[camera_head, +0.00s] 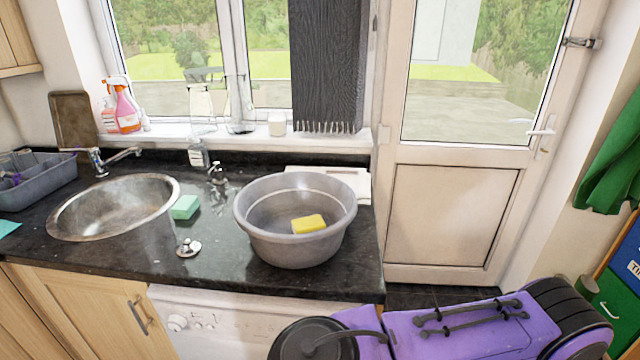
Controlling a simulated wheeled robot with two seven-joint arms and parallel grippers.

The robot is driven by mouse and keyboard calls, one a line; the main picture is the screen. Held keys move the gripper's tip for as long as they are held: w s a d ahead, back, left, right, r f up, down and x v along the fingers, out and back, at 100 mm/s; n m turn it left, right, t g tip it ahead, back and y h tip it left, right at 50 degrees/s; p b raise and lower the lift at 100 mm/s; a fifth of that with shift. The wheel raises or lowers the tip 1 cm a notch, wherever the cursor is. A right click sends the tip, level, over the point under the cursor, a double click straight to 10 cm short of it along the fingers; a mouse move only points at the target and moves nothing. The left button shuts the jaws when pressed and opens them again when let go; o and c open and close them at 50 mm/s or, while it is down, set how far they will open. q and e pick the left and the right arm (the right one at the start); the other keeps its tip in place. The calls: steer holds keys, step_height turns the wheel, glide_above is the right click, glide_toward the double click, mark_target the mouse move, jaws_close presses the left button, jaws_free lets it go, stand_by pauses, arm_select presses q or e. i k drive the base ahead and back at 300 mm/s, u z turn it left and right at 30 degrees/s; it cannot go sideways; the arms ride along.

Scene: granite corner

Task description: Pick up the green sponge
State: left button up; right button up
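The green sponge (185,207) is a small pale green block. It lies flat on the dark granite worktop (130,262), just right of the round metal sink (62,221) and left of the grey bowl (296,252). Its top and front faces show, and nothing covers it. Neither of my grippers is in view, so whether they are open or shut does not show.
A yellow sponge (308,224) lies inside the grey bowl. A small metal fitting (188,248) sits in front of the green sponge. A tap (216,176) and a clear bottle (197,154) stand behind it. A grey dish rack (38,182) is at left.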

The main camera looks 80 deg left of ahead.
mark_target(184, 208)
steer(key=k, duration=1.2)
steer(key=u, duration=1.6)
